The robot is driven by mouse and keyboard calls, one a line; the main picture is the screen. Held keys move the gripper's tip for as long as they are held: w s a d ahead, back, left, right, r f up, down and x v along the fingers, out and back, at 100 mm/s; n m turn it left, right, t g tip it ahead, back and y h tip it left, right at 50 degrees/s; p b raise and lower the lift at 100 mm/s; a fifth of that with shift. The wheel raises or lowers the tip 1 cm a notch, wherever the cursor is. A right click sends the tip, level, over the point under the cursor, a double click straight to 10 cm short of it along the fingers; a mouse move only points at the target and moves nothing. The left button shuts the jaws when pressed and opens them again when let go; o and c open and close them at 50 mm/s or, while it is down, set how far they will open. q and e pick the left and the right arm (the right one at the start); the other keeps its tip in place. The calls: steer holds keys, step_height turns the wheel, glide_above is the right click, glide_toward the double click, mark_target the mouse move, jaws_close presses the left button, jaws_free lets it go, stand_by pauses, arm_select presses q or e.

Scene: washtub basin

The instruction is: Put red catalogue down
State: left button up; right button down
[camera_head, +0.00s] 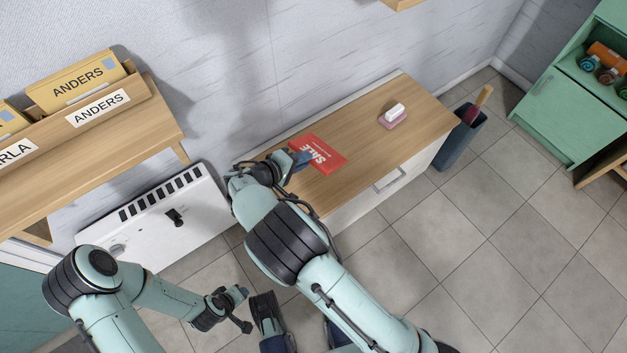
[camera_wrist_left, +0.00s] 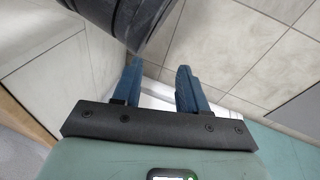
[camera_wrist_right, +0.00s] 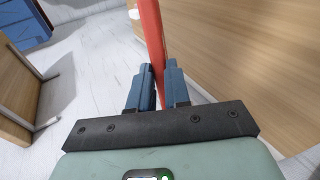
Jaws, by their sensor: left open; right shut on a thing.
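The red catalogue (camera_head: 320,155), with "SALE" on its cover, is at the left part of the wooden top of a low white cabinet (camera_head: 365,135). My right gripper (camera_head: 302,158) is shut on its left edge. In the right wrist view the catalogue (camera_wrist_right: 152,40) stands edge-on between the blue fingers (camera_wrist_right: 155,88), close to the wood surface (camera_wrist_right: 240,60). I cannot tell whether it touches the top. My left gripper (camera_head: 238,295) is low over the floor in front of the cabinet. Its fingers (camera_wrist_left: 158,85) are apart and empty in the left wrist view.
A pink and white block (camera_head: 393,117) lies on the cabinet top, right of the catalogue. A white heater (camera_head: 165,220) stands left of the cabinet. A shelf with name-labelled boxes (camera_head: 75,85) is at upper left. A dark bin (camera_head: 460,138) stands at the cabinet's right end.

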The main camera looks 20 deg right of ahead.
step_height(320, 180, down, 8)
steer(key=b, duration=0.5)
steer(key=shift+w+a+f+b, duration=0.1)
steer(key=shift+f+b, duration=0.15)
steer(key=shift+b, duration=0.15)
steer(key=shift+f, duration=0.35)
arm_select(q)
steer(key=s+a+f+g, duration=0.1)
steer(key=s+f+g, duration=0.3)
steer(key=s+f, duration=0.4)
steer(key=shift+s+a+n, duration=0.25)
steer(key=shift+s+n, duration=0.15)
steer(key=shift+s, duration=1.15)
arm_select(e)
steer(key=shift+f, duration=0.45)
steer(key=c, duration=1.2)
jaws_free()
steer(key=shift+c, duration=0.2)
